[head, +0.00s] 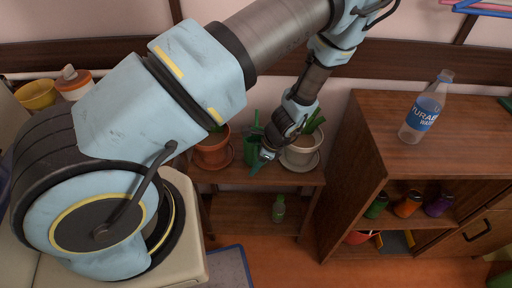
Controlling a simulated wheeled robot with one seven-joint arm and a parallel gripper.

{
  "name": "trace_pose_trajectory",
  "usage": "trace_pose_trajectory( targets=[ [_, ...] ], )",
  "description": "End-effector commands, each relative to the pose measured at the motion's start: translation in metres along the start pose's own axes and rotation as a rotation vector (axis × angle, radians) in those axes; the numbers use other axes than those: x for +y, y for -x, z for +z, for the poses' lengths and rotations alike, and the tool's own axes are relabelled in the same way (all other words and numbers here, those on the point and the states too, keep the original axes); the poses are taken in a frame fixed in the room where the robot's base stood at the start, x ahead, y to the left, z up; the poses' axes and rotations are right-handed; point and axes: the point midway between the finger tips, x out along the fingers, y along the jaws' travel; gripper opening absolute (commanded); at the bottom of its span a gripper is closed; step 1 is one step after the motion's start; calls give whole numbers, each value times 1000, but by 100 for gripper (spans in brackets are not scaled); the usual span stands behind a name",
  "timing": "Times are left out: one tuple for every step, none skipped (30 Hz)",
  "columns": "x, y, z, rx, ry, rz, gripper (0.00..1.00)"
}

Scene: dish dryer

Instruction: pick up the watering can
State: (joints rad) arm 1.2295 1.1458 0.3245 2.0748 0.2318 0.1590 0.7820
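A dark green object that looks like the watering can (250,149) stands on the small wooden shelf, between two potted plants. My arm reaches down over the shelf from above. My gripper (268,155) is at the right side of the green object, close to it. A teal-green piece shows just by the fingertips, and I cannot tell if it is part of the can. The fingers are small and dark in this view, so whether they are open or shut on anything is unclear. My arm hides part of the area behind.
A terracotta pot (212,152) stands left of the can and a pale pot (301,152) right of it, both close. A wooden cabinet (385,140) with a water bottle (425,108) is at right. A small green bottle (279,208) stands on the lower shelf.

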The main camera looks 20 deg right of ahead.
Motion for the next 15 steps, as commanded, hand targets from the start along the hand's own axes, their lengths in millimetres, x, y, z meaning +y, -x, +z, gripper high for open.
trace_pose_trajectory(
  targets=[
    [0, 0, 0, 0, 0, 0, 38],
    [0, 0, 0, 0, 0, 0, 34],
    [0, 0, 0, 0, 0, 0, 30],
    [0, 0, 0, 0, 0, 1, 26],
    [0, 0, 0, 0, 0, 1, 23],
    [0, 0, 0, 0, 0, 1, 18],
    [0, 0, 0, 0, 0, 1, 15],
    [0, 0, 0, 0, 0, 1, 12],
    [0, 0, 0, 0, 0, 1, 7],
    [1, 0, 0, 0, 0, 1, 4],
    [1, 0, 0, 0, 0, 1, 0],
    [1, 0, 0, 0, 0, 1, 0],
    [1, 0, 0, -1, 0, 1, 0],
    [1, 0, 0, 0, -1, 1, 0],
    [1, 0, 0, 0, -1, 1, 0]
  ],
)
